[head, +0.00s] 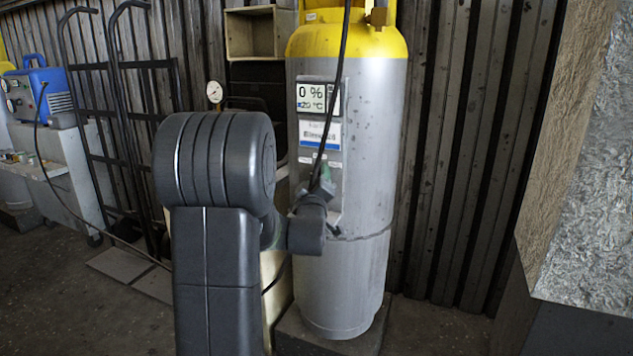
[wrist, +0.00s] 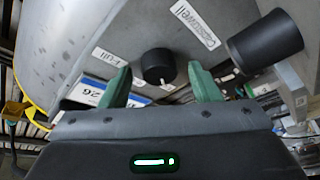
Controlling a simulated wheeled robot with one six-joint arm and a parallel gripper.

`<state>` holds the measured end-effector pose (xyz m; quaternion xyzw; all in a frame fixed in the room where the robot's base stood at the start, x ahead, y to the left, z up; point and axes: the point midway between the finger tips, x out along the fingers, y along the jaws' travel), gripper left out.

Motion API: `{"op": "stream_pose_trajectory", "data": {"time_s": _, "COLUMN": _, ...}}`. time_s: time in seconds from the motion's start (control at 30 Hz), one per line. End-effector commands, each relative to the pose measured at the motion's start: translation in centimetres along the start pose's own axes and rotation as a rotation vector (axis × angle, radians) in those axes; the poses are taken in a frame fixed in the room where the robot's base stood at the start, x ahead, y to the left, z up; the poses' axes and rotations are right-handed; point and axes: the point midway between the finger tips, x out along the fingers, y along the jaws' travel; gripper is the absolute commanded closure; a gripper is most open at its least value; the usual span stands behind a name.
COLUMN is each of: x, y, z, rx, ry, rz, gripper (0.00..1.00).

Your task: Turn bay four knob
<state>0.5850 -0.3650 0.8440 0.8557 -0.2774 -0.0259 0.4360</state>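In the wrist view a round black knob (wrist: 158,66) with a small white pointer sits on a grey panel (wrist: 135,35). One label beside it reads "Full"; another lies to its upper right. My gripper (wrist: 162,86) is open, with one green finger on each side of the knob in the picture and visible gaps between. I see no contact, and cannot tell how far the tips are from the panel. In the head view my gripper (head: 318,195) is at the grey cylinder (head: 370,150), below its display, and the knob is hidden. No bay number is legible.
A larger black cylindrical part (wrist: 265,45) juts out right of the knob in the wrist view. In the head view a black cable (head: 335,100) hangs across the cylinder's front. A pale rough block (head: 590,170) stands at the right. A hand truck (head: 120,130) stands at the left.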

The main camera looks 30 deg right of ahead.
Motion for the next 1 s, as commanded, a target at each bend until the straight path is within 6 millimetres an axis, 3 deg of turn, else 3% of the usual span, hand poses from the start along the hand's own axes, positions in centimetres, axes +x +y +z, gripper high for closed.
{"op": "stream_pose_trajectory", "data": {"time_s": 0.23, "x": -0.3, "y": 0.1, "z": 0.0, "rx": 0.001, "ry": 0.0, "rz": 0.001, "gripper": 0.44}}
{"op": "stream_pose_trajectory", "data": {"time_s": 0.37, "x": -1.7, "y": 0.1, "z": -0.1, "rx": 0.001, "ry": -0.001, "rz": -0.001, "gripper": 0.44}}
{"op": "stream_pose_trajectory", "data": {"time_s": 0.8, "x": -10.7, "y": 0.0, "z": 0.0, "rx": 0.0, "ry": -0.001, "rz": -0.002, "gripper": 0.44}}
{"op": "stream_pose_trajectory", "data": {"time_s": 1.0, "x": -13.1, "y": 0.0, "z": 0.0, "rx": 0.0, "ry": 0.0, "rz": -0.001, "gripper": 0.44}}
